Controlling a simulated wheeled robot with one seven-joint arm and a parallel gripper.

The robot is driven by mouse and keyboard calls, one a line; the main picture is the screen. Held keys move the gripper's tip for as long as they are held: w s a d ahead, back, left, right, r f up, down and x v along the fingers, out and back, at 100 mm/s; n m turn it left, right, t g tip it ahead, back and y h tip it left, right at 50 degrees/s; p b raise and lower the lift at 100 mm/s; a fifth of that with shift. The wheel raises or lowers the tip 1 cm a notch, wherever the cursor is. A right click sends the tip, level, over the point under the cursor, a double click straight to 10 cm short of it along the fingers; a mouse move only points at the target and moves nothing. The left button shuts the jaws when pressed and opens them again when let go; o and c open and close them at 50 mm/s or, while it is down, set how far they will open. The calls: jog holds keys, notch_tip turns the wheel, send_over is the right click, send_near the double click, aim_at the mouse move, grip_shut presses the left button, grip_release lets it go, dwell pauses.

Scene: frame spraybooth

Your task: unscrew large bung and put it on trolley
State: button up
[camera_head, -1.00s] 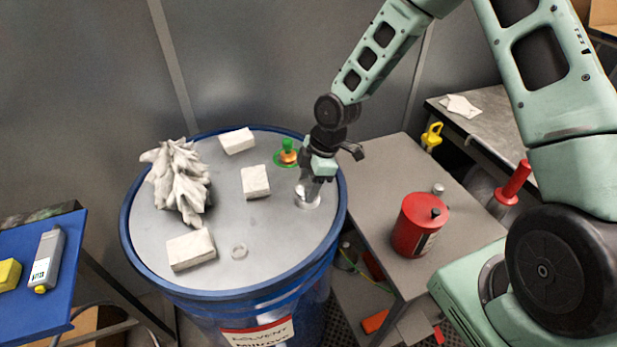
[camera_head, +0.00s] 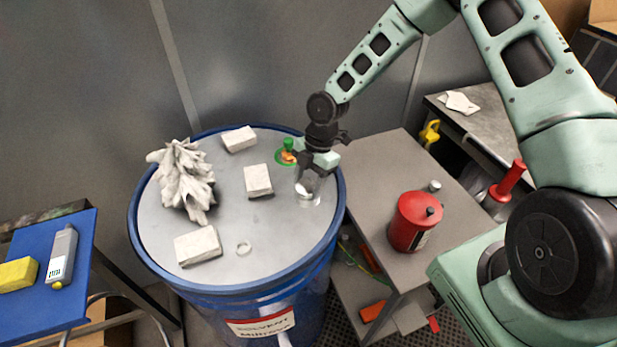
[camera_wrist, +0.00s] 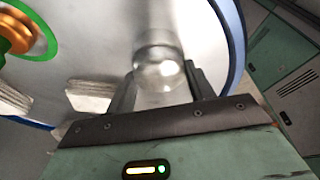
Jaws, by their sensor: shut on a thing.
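The large bung (camera_head: 308,200) is a shiny silver round piece on the right side of the grey lid of the blue drum (camera_head: 232,285). My gripper (camera_head: 309,187) points down over it and is shut on it. In the wrist view the bung (camera_wrist: 158,68) sits between the two dark fingers of my gripper (camera_wrist: 158,88). The bung is still at lid level; its thread cannot be seen. The trolley (camera_head: 372,165) appears to be the grey shelved stand just right of the drum, with a wide bare top.
A red can (camera_head: 415,222) and a small silver cap (camera_head: 435,186) stand on the trolley. A green-and-orange fitting (camera_head: 287,152) is close left of my gripper.

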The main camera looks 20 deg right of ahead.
jog(key=shift+r+n+g+p, duration=0.1)
jog(key=shift+n+g+p, duration=0.35)
jog(key=shift+n, duration=0.75)
jog(key=shift+n+h, duration=0.4)
jog(key=shift+n, duration=0.8)
jog(key=shift+a+n+g+h, duration=0.15)
jog(key=shift+n+g+h, duration=0.2)
jog(key=shift+n, duration=0.75)
jog(key=shift+n+h, duration=0.25)
jog(key=shift+n, duration=0.85)
